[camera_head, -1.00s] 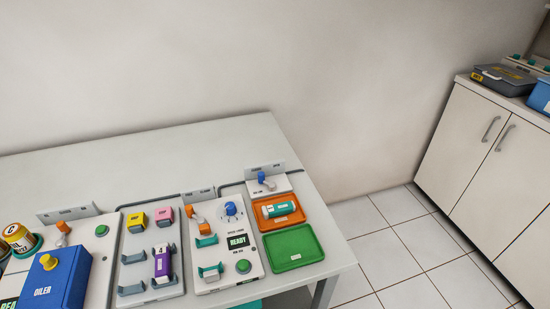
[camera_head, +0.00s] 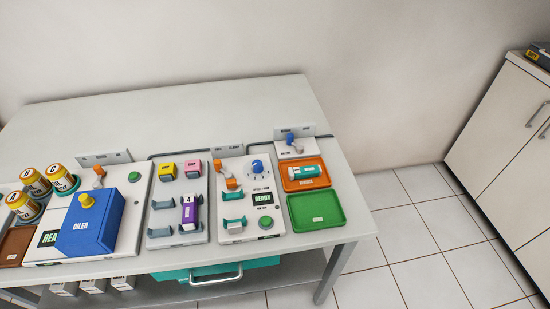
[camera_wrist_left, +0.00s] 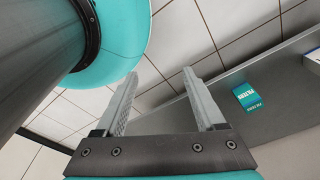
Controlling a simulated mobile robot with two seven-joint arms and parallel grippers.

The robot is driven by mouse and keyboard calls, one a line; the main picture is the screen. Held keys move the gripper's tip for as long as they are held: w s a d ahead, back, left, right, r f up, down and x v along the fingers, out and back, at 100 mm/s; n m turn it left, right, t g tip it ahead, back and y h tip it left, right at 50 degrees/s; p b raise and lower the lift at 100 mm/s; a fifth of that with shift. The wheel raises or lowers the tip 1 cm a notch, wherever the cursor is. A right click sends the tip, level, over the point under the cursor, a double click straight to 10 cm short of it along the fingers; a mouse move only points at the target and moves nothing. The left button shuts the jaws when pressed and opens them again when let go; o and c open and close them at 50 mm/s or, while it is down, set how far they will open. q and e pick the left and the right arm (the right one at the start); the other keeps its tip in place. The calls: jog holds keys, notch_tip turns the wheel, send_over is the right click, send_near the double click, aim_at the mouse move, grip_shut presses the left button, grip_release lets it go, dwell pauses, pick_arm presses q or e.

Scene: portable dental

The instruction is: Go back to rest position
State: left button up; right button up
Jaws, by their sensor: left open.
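My left gripper (camera_wrist_left: 165,100) shows in the left wrist view with its two grey fingers apart and nothing between them. It is above the tiled floor, beside a grey surface (camera_wrist_left: 285,75). My teal and black arm link fills the upper left of that view. Neither gripper shows in the head view. The right gripper is not in view.
The worktable (camera_head: 250,105) holds a blue oiler box (camera_head: 92,225), several yellow-topped cans, a panel reading READY, an orange tray (camera_head: 321,184) and an empty green tray (camera_head: 316,210). A teal box (camera_wrist_left: 248,96) lies on the grey surface. A cabinet (camera_head: 500,130) stands right.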

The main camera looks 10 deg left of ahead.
pick_arm(q)
jog(key=s+a+f, duration=0.1)
jog(key=s+f, duration=0.2)
jog(key=s, duration=0.3)
jog(key=shift+s+a, duration=0.1)
dwell(0.6)
